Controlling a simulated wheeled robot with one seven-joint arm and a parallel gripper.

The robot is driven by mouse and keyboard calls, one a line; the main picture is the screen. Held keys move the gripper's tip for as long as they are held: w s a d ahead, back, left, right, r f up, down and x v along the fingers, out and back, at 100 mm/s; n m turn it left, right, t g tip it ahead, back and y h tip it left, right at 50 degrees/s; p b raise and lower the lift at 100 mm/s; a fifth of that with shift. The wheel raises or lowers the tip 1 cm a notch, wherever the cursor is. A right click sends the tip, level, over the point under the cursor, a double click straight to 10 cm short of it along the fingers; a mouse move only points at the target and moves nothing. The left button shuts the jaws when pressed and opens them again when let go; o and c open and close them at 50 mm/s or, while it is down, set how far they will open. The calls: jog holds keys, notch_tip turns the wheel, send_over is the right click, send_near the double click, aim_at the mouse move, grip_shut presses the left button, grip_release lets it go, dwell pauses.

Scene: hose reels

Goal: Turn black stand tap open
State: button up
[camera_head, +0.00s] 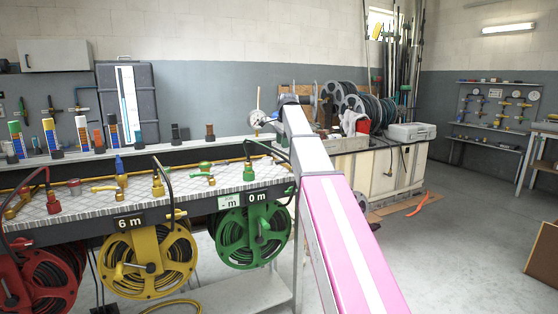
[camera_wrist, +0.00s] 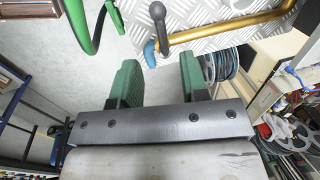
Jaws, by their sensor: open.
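In the wrist view, a dark grey-black lever with a rounded end (camera_wrist: 158,14) stands above a brass pipe (camera_wrist: 225,29), beyond my fingertips; it looks like the black stand tap's handle. A blue tip (camera_wrist: 150,54) shows just below it, near the gap between my fingers. My gripper (camera_wrist: 158,64) is open, its two green fingers apart with nothing held between them. I cannot tell whether either finger touches the tap. In the head view my pink and grey arm reaches over the bench's right end and hides the black tap.
The patterned metal bench top (camera_head: 133,203) carries several coloured taps. Red (camera_head: 40,282), yellow (camera_head: 150,262) and green hose reels (camera_head: 252,236) hang below its front edge.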

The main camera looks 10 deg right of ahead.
jog(key=f, duration=0.2)
jog(key=w+f, duration=0.1)
jog(key=f, duration=0.5)
jog(key=shift+w+a+f, duration=0.15)
jog(key=shift+w+a, duration=0.1)
jog(key=shift+c, duration=0.3)
grip_shut()
